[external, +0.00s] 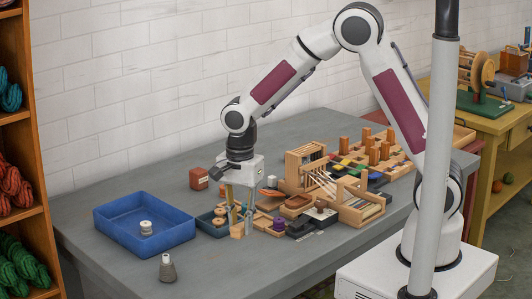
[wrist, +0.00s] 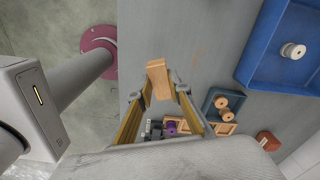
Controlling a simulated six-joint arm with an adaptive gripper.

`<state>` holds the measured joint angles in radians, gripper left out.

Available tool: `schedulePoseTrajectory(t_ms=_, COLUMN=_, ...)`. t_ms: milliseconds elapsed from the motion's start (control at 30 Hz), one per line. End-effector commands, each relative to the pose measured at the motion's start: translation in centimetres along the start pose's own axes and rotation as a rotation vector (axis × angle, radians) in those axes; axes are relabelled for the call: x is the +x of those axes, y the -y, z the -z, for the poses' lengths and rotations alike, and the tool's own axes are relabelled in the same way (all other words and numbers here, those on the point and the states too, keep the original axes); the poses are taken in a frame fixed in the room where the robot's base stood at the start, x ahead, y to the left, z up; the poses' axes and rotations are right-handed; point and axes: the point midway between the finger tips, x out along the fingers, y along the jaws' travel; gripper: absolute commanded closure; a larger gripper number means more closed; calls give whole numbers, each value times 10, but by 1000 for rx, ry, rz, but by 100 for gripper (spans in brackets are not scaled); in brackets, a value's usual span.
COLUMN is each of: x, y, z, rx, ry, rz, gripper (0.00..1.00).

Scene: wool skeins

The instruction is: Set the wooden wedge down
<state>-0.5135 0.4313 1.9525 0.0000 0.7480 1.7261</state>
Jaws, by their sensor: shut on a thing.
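The wooden wedge (wrist: 158,78) is a light tan block between my fingertips in the wrist view. My gripper (wrist: 161,84) is shut on it, with one finger against each side. In the external view, my gripper (external: 238,205) points down over the grey table near the middle of the work area. The wedge (external: 237,231) shows low at the fingertips, close to the tabletop. I cannot tell whether it touches the table.
A blue bin (external: 112,232) holding a white spool (external: 146,227) stands left of my gripper. A small blue tray with brown spools (wrist: 222,103) is nearby. A wooden loom (external: 306,160) stands right.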

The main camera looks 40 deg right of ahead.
Motion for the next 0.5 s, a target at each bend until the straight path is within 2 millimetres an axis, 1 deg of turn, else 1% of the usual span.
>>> schedulePoseTrajectory(t_ms=200, x=0, y=-1, z=0, rx=173, ry=-2, rz=-7, gripper=96)
schedulePoseTrajectory(t_ms=300, x=0, y=-2, z=0, rx=231, ry=-2, rz=-9, gripper=96)
schedulePoseTrajectory(t_ms=500, x=0, y=-2, z=0, rx=292, ry=-3, rz=-10, gripper=96)
